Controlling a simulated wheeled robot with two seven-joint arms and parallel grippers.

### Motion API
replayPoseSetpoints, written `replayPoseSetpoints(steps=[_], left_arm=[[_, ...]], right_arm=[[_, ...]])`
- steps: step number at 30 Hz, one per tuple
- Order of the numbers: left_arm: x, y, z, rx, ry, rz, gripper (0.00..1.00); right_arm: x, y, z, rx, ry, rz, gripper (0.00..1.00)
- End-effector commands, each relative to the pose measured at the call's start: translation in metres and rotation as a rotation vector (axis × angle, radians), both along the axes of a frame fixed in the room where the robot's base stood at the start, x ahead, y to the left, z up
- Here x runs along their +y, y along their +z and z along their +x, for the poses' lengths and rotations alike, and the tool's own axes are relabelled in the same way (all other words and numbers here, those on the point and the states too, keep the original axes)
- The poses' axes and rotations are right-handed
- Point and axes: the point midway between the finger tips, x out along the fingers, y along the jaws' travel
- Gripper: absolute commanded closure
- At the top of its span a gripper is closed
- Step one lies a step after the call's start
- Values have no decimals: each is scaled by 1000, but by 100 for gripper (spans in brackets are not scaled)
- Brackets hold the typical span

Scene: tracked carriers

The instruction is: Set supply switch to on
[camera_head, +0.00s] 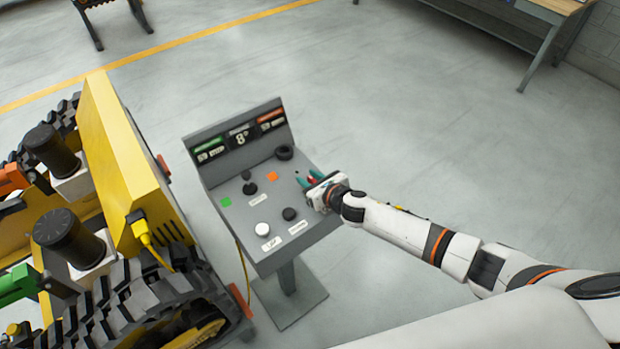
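A grey control console (262,215) stands on a pedestal in the middle of the head view. The labels are too small to read, so I cannot tell which control is the supply switch. My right gripper (306,181) is at the panel's right edge, over or beside a small red and green detail. Its finger gap is unclear. My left gripper is out of view.
A yellow tracked carrier (130,165) with black tracks stands close to the console's left. A yellow cable (243,270) hangs between them. The console's upright display (240,140) rises at its back. The floor to the right is clear; a bench (548,12) stands far back.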

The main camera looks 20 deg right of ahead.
Motion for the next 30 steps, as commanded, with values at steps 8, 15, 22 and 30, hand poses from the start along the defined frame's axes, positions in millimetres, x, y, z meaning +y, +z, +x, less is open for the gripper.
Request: replayPoseSetpoints(steps=[8,15,22,30], left_arm=[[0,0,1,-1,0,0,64],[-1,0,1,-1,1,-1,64],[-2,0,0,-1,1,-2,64],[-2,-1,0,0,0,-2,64]], right_arm=[[0,0,0,0,0,0,84],[0,0,0,0,-1,1,100],[1,-1,-1,1,-36,2,100],[-1,-1,0,1,-194,4,100]])
